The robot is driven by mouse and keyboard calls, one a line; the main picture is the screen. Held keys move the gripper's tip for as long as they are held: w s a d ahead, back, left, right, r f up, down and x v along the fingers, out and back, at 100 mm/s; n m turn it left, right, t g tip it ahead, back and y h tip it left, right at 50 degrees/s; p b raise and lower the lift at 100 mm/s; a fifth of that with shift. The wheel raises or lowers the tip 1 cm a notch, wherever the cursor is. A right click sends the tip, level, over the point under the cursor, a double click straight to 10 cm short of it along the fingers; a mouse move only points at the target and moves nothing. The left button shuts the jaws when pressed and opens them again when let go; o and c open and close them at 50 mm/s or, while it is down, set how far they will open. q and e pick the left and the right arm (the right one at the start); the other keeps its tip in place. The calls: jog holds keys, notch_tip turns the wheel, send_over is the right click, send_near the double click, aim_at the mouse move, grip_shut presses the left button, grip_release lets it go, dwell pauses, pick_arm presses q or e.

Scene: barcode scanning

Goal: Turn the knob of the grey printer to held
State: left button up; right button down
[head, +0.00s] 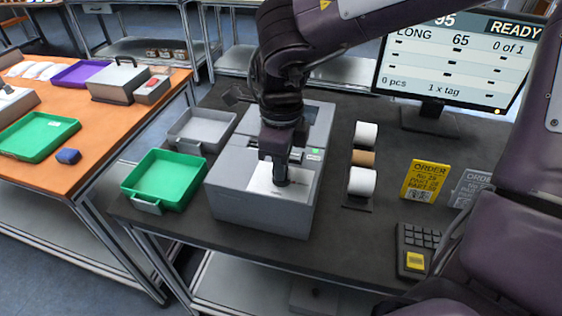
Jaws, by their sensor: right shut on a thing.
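The grey printer (230,197) stands on the dark bench in the middle of the head view. Its front top has a pale plate and a small green-lit display (314,154). My right gripper (281,180) points down onto this pale plate, shut on the knob. The gripper covers the knob, so its pointer and setting cannot be read. My left gripper is not in view.
A green tray (147,204) and a grey tray (178,143) lie left of the printer. Label rolls (362,181), a yellow order card (424,181), a keypad (416,239) and a monitor (455,62) reading READY are to the right.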

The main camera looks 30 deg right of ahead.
dwell(0.4)
jog(key=c, duration=1.5)
grip_release()
notch_tip(320, 180, up, 8)
jog(key=shift+f, duration=0.1)
